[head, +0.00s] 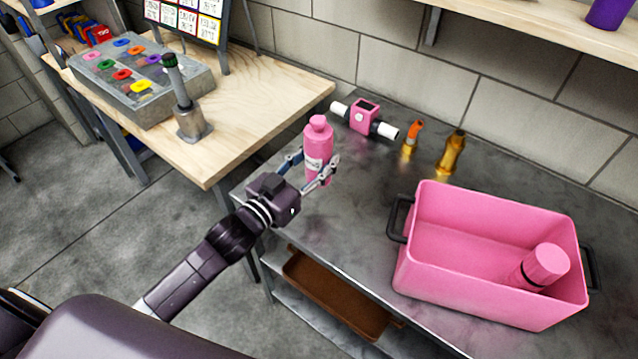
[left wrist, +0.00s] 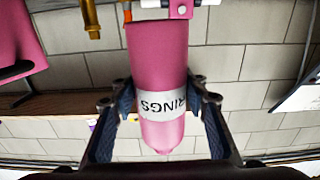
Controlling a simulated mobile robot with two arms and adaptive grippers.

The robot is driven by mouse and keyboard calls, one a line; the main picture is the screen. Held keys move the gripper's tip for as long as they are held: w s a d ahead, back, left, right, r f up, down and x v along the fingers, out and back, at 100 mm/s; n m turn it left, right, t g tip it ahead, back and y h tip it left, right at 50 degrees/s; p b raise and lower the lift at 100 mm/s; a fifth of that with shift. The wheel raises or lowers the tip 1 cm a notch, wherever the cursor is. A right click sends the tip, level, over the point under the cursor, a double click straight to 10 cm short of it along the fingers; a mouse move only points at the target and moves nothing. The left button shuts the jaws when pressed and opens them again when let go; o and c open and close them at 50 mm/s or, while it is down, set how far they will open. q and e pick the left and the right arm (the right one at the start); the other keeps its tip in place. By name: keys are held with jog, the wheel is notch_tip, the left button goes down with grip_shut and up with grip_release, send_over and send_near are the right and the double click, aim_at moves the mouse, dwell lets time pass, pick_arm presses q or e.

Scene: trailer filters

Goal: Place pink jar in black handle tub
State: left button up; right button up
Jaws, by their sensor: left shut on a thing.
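The pink jar (head: 318,145) is bottle-shaped with a white label and a narrower cap, and stands upright near the left end of the dark metal table. My left gripper (head: 312,168) is shut on the pink jar, one finger on each side. In the left wrist view the jar (left wrist: 158,60) appears upside down between the fingers, its label reading "RINGS". I cannot tell whether its base touches the table. The pink tub (head: 487,300) with black handles is at the right of the table. A pink cylinder with a dark band (head: 546,264) lies tilted inside it. My right gripper is not in view.
Behind the jar are a pink device with white ends (head: 365,116) and two brass fittings (head: 452,152). A wooden workbench (head: 262,92) adjoins on the left. A brown tray (head: 335,295) sits on a shelf below. The table between jar and tub is clear.

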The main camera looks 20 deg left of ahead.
pick_arm(q)
notch_tip(320, 180, down, 8)
jog(key=shift+f, duration=0.2)
jog(key=shift+f, duration=0.1)
dwell(0.3)
jog(key=shift+f, duration=0.15)
jog(key=o, duration=1.2)
jog(key=shift+o, duration=0.2)
